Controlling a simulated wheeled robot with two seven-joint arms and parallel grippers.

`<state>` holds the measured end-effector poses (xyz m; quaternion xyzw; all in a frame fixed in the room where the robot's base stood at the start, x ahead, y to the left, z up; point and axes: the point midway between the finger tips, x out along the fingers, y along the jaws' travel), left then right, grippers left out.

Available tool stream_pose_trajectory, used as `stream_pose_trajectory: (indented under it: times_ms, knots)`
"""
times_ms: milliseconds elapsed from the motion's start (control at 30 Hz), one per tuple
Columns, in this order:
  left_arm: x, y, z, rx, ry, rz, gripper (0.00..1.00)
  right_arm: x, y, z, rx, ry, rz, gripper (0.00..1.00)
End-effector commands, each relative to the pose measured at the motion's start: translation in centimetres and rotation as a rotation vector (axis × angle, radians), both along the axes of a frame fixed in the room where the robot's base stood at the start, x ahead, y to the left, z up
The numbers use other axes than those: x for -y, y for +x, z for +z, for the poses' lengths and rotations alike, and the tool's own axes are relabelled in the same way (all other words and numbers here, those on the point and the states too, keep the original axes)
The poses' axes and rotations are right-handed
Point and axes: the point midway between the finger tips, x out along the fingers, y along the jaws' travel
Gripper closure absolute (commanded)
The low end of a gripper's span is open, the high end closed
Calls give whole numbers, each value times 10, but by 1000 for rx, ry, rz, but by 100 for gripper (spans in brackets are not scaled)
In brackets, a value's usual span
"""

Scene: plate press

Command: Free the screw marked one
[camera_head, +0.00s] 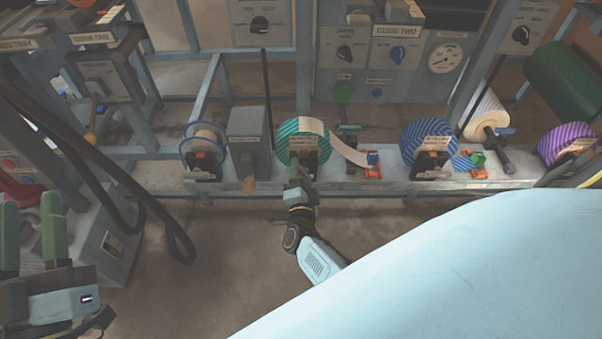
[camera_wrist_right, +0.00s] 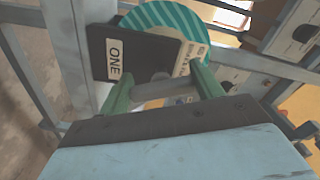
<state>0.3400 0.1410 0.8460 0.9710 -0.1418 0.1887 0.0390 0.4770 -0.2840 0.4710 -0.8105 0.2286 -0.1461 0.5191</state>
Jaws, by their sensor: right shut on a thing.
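A teal-striped roll (camera_head: 288,130) sits on a dark stand on the bench in the head view. In the right wrist view, a dark block (camera_wrist_right: 140,62) with a label reading ONE (camera_wrist_right: 115,60) stands in front of the striped roll (camera_wrist_right: 160,15). My right gripper (camera_head: 296,172) reaches up to this stand. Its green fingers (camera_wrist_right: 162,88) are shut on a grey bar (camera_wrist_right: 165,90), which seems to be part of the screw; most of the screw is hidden. My left gripper (camera_head: 32,232) is open and empty at the lower left, away from the stand.
A blue-striped roll (camera_head: 420,142) on a similar dark stand and a blue-rimmed reel (camera_head: 204,143) sit along the same bench. A small blue-and-orange clamp (camera_head: 373,165) is right of the teal roll. Black hoses (camera_head: 130,215) hang at left. A large pale blue surface fills the lower right.

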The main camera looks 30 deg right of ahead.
Motion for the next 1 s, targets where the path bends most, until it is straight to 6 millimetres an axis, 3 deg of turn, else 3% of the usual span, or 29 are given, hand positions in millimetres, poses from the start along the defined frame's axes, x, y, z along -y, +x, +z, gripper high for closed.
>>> stream_pose_trajectory:
  times_ms: [500, 1000]
  knots:
    - [-2, 9, -25, -155, 50, 11, 64, 2, -3, -4, -211, -338, -1, 57]
    - [-3, 10, -33, -198, 64, 13, 64, 3, -3, -4, -271, -436, -1, 57]
